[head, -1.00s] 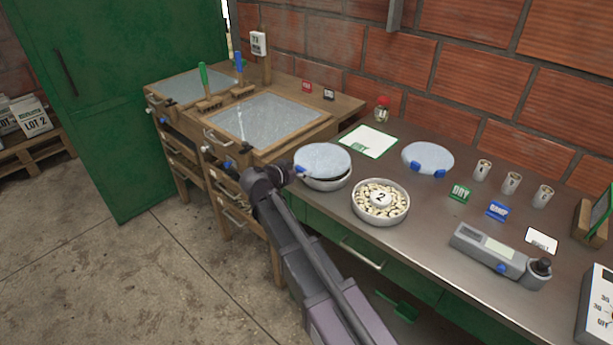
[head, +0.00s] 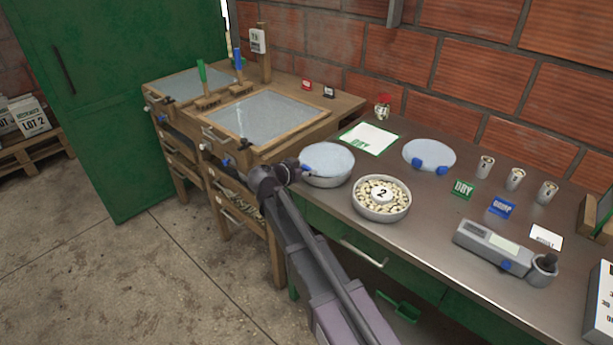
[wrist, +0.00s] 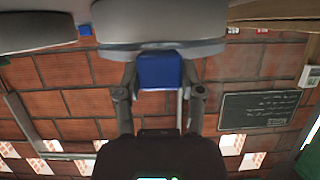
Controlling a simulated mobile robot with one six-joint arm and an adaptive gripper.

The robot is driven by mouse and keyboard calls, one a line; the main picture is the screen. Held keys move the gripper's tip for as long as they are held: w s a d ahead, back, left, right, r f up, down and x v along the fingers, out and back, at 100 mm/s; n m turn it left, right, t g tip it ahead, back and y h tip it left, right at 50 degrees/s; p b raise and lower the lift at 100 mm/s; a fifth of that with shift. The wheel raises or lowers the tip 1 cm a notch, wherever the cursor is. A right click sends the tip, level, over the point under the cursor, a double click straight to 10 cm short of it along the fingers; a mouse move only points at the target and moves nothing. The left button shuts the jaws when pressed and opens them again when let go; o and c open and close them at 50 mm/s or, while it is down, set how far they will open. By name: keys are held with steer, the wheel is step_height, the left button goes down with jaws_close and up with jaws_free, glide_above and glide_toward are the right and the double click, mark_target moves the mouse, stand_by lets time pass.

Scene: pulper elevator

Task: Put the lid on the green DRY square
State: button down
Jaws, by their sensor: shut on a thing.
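The lid (head: 327,157), a pale round disc with a blue grip, lies level on a metal pan (head: 328,180) in the head view, with no clear gap at the rim. My gripper (head: 297,170) is at the pan's left side. In the wrist view my gripper (wrist: 160,85) is shut on the blue grip (wrist: 160,70), with the lid and pan above it in the picture. The green-edged white DRY square (head: 370,138) lies bare on the bench, behind and right of the pan.
A pan of beans marked 2 (head: 381,199) stands close to the right. A second pale disc (head: 429,154) with blue blocks lies behind it. Wooden tray units (head: 262,117) stand left.

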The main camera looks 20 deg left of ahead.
steer(key=shift+f, duration=0.3)
steer(key=shift+c, duration=1.1)
jaws_free()
steer(key=shift+f+b, duration=0.15)
steer(key=shift+b, duration=0.15)
steer(key=p+v, duration=0.5)
steer(key=v, duration=0.9)
steer(key=shift+w+a, duration=0.1)
